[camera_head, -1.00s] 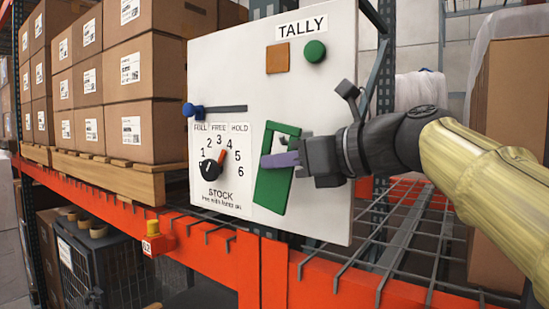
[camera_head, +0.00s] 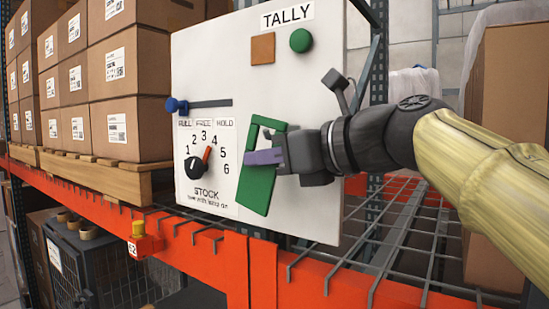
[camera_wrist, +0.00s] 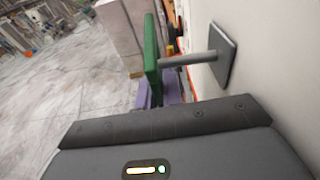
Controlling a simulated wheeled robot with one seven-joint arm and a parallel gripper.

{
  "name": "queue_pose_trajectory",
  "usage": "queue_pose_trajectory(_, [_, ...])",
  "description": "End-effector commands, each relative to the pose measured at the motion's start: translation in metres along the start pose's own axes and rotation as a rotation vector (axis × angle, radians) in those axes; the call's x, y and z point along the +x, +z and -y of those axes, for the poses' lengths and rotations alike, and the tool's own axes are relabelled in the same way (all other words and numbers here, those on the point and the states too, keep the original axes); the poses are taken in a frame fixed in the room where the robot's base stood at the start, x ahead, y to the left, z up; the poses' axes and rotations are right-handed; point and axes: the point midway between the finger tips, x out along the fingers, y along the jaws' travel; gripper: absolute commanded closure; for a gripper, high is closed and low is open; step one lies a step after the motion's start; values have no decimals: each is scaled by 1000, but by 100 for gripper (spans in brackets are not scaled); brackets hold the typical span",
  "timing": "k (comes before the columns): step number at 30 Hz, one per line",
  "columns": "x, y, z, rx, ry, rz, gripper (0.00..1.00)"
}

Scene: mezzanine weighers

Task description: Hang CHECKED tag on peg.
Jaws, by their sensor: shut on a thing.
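My gripper (camera_head: 264,157) has purple fingers shut on a green tag (camera_head: 258,188). The tag is a tilted, long plate with an opening in its upper part, held in front of the white board. I can read no word on it. In the wrist view the tag (camera_wrist: 151,55) shows edge-on, beyond the purple fingers (camera_wrist: 159,95). A grey peg (camera_wrist: 195,59) sticks out from a square plate (camera_wrist: 222,55) on the board and reaches the tag's board side. I cannot tell whether it passes through the opening. The head view does not clearly show the peg.
The white board (camera_head: 215,65) carries a TALLY label (camera_head: 287,16), an orange square (camera_head: 263,48), a green button (camera_head: 300,41), a blue-knobbed slider (camera_head: 177,106) and a STOCK dial (camera_head: 194,167). An orange rack beam (camera_head: 200,250) runs below. Stacked cartons (camera_head: 125,70) stand left.

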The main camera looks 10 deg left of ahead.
Motion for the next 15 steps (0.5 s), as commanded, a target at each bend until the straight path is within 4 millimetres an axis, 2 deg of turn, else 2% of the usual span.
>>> queue_pose_trajectory(1, [2, -2, -8, -4, 15, -5, 100])
queue_pose_trajectory(15, [1, -1, -30, -2, 13, -4, 100])
